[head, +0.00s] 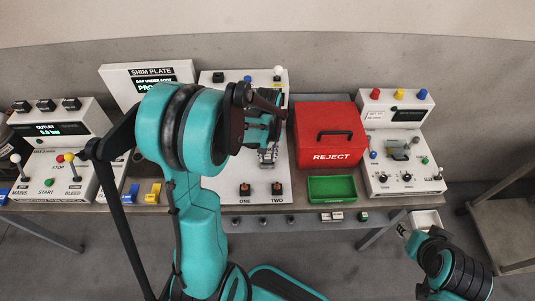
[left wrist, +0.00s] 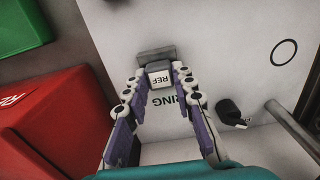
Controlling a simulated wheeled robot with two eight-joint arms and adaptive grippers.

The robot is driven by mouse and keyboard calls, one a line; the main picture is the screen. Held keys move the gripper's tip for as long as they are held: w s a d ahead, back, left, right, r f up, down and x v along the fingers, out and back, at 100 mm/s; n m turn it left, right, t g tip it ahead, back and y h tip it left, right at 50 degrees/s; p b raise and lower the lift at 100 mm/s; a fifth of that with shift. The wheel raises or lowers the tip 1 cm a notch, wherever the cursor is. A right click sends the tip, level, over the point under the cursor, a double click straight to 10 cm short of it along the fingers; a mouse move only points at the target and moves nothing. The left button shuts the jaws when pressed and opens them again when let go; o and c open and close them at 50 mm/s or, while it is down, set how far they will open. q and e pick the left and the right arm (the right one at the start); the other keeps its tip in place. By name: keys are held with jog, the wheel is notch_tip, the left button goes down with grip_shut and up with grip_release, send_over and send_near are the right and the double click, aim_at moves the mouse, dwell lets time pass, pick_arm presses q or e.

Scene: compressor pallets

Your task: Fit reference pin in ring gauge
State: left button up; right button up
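In the left wrist view a small light block marked REF (left wrist: 160,79) sits on a pale panel, with a wider grey block (left wrist: 156,57) against its far side. The word RING is printed on the panel just nearer than it. I cannot tell pin from ring gauge clearly. My left gripper (left wrist: 157,82) points at the REF block, its purple fingers apart on either side of it, with small gaps showing. In the head view my left gripper (head: 268,125) is above the middle panel and hides part of it. My right gripper (head: 404,230) is low at the right, small and unclear.
A red REJECT box (head: 326,134) and a green tray (head: 332,188) stand right of the middle panel. A control panel (head: 402,150) with knobs is further right, another (head: 60,150) at the left. A black knob (left wrist: 231,112) stands beside my fingers.

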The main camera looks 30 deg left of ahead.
aim_at(268, 157)
pick_arm(q)
jog(key=o, duration=0.4)
jog(key=shift+o, duration=0.2)
jog(key=shift+r, duration=0.1)
notch_tip(268, 157, up, 12)
dwell(0.5)
